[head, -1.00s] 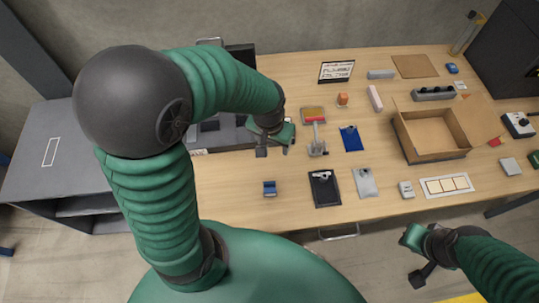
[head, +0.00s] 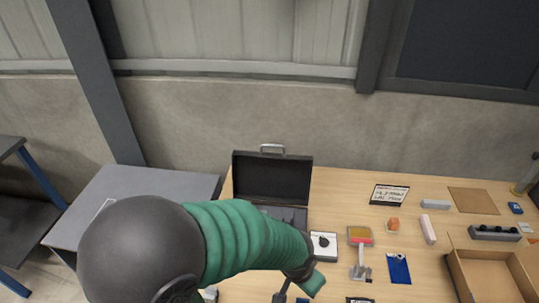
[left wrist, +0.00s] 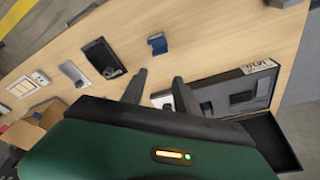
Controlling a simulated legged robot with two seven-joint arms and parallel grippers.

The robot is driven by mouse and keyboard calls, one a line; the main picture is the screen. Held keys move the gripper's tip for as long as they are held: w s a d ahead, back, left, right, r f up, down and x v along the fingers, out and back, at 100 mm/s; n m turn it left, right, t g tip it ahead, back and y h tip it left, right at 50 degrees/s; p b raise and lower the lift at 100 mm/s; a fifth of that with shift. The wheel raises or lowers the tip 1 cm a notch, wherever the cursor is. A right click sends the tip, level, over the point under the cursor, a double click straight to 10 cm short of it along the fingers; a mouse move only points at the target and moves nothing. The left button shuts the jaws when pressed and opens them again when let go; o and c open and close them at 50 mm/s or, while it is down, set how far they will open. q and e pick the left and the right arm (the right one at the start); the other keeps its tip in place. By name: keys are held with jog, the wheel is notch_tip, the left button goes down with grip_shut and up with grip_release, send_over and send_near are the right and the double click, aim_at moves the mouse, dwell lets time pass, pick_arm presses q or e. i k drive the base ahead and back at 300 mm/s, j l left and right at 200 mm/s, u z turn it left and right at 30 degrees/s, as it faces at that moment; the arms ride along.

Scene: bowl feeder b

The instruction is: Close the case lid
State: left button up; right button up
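The dark case stands at the back left of the table. Its lid (head: 271,178) is up, roughly upright, with a grey handle (head: 272,148) on its top edge. The case base (head: 291,214) shows partly behind my left arm. In the left wrist view the case base (left wrist: 262,92) with a white label lies to the right, and the lid (left wrist: 272,142) is at the lower right. My left gripper (left wrist: 160,75) has its two fingers apart with nothing held between them. In the head view the gripper (head: 290,297) is at the bottom edge, in front of the case. My right gripper is not in view.
A white box with a black knob (head: 329,246) stands right of the case. A cardboard box (head: 462,277) is at the lower right. A wall stands behind the table.

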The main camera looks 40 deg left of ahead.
aim_at(261, 176)
jog(key=u, duration=1.45)
